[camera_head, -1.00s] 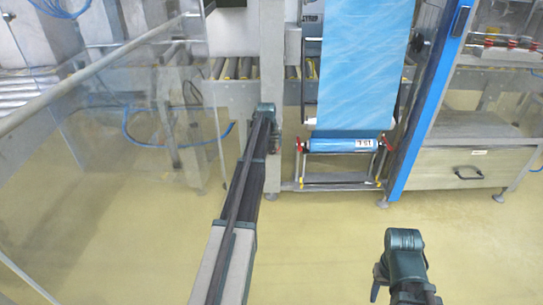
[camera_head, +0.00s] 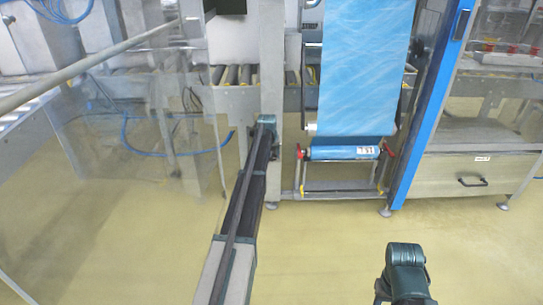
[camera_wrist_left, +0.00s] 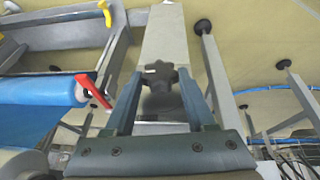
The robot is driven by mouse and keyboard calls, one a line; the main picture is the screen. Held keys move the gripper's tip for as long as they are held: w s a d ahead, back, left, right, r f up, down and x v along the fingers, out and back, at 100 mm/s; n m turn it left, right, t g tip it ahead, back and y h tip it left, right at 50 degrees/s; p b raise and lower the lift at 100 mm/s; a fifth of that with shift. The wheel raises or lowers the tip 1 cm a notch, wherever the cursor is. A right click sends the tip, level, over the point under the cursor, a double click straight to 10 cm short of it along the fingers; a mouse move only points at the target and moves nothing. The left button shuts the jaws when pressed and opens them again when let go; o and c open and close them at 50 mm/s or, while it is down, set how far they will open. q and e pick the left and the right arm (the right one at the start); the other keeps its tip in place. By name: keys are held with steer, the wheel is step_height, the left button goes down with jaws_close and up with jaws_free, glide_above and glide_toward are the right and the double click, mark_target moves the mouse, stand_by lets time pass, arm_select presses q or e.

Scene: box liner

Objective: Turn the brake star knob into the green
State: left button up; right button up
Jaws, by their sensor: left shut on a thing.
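The dark star knob (camera_wrist_left: 160,74) sits on a grey upright in the left wrist view, between the two teal fingers of my left gripper (camera_wrist_left: 161,84). The fingers are shut on the knob at its sides. In the head view my left arm (camera_head: 240,215) reaches up to the grey post (camera_head: 271,75), and its wrist hides the fingers and knob. No green mark shows in either view. My right arm's teal end (camera_head: 405,262) is at the bottom right of the head view, over open floor, and its fingers cannot be made out.
A blue film sheet (camera_head: 362,70) hangs right of the post above a blue roll (camera_head: 340,152) with red levers (camera_head: 390,151). A blue upright (camera_head: 432,110) stands further right. A clear panel (camera_head: 110,170) is left of my left arm. The front floor is clear.

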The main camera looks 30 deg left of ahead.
arm_select(q)
jaws_close()
steer(key=shift+s+a+f+t+h+b, duration=0.1)
steer(key=shift+s+a+t+h+b, duration=0.05)
steer(key=shift+t+h+b, duration=0.3)
steer(key=shift+a+f+n+t+h+b, duration=0.15)
steer(key=shift+t+h+b, duration=0.15)
steer(key=shift+h, duration=0.2)
steer(key=shift+f+n+t+h+b, duration=0.15)
steer(key=shift+h+b, duration=0.15)
steer(key=shift+h, duration=0.15)
steer(key=shift+s+a+n+t+h+b, duration=0.15)
steer(key=shift+n+t+h+b, duration=0.15)
steer(key=shift+t+h+b, duration=0.5)
steer(key=shift+r+h+b, duration=0.1)
steer(key=shift+h+b, duration=0.5)
steer(key=shift+b, duration=0.2)
